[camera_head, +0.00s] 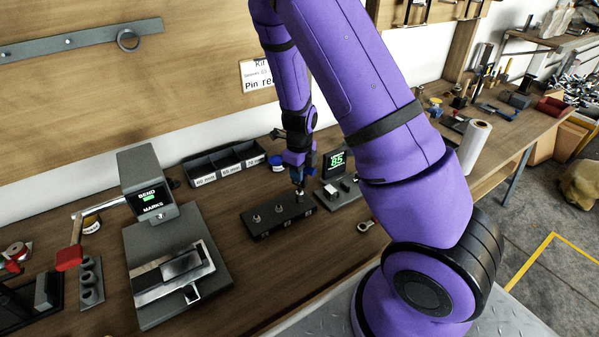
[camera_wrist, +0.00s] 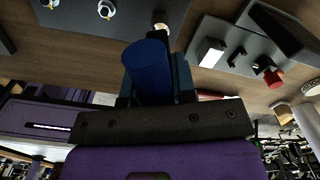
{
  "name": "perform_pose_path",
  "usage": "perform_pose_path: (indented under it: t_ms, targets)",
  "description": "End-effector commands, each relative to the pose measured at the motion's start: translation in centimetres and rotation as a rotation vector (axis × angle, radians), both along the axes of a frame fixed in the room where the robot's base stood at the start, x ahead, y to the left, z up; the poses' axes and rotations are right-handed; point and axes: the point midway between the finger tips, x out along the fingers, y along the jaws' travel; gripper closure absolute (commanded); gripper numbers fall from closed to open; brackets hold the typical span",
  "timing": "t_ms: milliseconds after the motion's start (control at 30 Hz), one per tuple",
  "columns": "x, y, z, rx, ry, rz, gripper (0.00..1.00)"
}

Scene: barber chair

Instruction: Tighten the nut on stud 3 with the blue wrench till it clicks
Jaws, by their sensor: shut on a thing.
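My gripper (camera_head: 300,170) hangs over the right end of the dark stud block (camera_head: 262,232). In the wrist view my gripper (camera_wrist: 155,88) is shut on the thick blue handle of the blue wrench (camera_wrist: 147,62). Two studs with nuts (camera_wrist: 106,9) stand clear on the block in the wrist view. A third stud (camera_wrist: 160,28) shows just beyond the handle, at the block's edge. In the head view the left (camera_head: 256,218) and middle studs (camera_head: 279,208) are free, and the wrench is over the right one. Its jaw fit on the nut is hidden.
A small stand with a green display (camera_head: 336,160) reading 85 is right of the block. Labelled bins (camera_head: 225,166) stand behind, and a bending machine (camera_head: 150,185) is at the left. A ring-ended tool (camera_head: 365,226) lies in front. Bare table lies before the block.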

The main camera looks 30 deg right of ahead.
Motion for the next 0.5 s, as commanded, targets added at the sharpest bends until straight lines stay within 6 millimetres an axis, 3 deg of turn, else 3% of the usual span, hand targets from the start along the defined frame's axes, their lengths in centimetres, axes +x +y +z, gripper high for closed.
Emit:
perform_pose_path:
  t_ms: [200, 500]
  targets:
    - [0.03, -0.01, -0.02, -0.002, 0.000, -0.257, 1.00]
    - [0.04, -0.04, 0.00, 0.000, -0.001, -0.314, 1.00]
